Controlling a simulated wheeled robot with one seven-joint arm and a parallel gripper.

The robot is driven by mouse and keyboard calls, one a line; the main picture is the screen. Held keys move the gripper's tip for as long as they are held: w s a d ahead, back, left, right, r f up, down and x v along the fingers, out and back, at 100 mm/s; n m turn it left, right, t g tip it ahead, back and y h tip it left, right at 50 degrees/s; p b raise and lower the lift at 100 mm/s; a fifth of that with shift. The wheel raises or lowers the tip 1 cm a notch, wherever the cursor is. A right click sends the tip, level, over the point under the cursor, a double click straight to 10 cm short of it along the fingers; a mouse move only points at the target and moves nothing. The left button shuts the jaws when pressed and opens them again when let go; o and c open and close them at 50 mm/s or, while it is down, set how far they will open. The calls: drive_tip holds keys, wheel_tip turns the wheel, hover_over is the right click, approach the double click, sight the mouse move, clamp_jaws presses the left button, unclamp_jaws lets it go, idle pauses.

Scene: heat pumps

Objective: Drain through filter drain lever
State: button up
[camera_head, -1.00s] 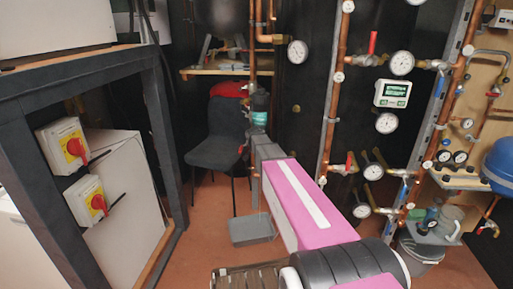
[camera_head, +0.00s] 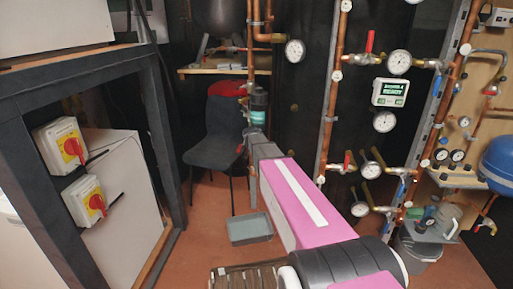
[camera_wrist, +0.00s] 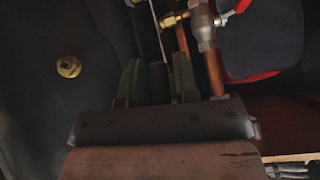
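The filter (camera_head: 258,106) is a dark cylinder with a teal band on the copper pipe, in the middle of the head view. A small red lever-like part (camera_head: 240,149) shows just below it, left of my arm's end. My gripper, at the far end of my pink arm, is hidden in the head view. In the wrist view its dark green fingers (camera_wrist: 157,82) point up near the pipe; their gap is too dark to read. A grey valve body (camera_wrist: 204,28) with a brass fitting (camera_wrist: 173,19) is just beyond them. A red part (camera_wrist: 243,5) shows at the top edge.
A grey tray (camera_head: 250,229) lies on the floor below the pipe. A dark chair (camera_head: 214,152) with a red item on it stands behind. Gauges and copper pipes (camera_head: 333,110) line the right. A frame with two red-yellow switches (camera_head: 72,148) stands left.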

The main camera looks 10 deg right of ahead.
drive_tip(key=v, duration=1)
drive_tip(key=shift+s+a+r, duration=0.2)
drive_tip(key=shift+s+r, duration=0.05)
drive_tip(key=s+f+n+g+y, duration=0.1)
drive_tip(key=s+f+n+g, duration=0.1)
drive_tip(key=s+f, duration=0.4)
drive_tip(key=s+f+n+g+y, duration=0.1)
drive_tip(key=s+f, duration=0.5)
drive_tip(key=s, duration=0.7)
drive_tip(key=s+f+n+g+y, duration=0.1)
drive_tip(key=s+f+n+g, duration=0.2)
drive_tip(key=s, duration=0.7)
wheel_tip(320, 180, down, 4)
drive_tip(key=shift+a+r+g, duration=0.1)
drive_tip(key=shift+a+g, duration=0.4)
drive_tip(key=shift+g, duration=0.6)
idle(2.5)
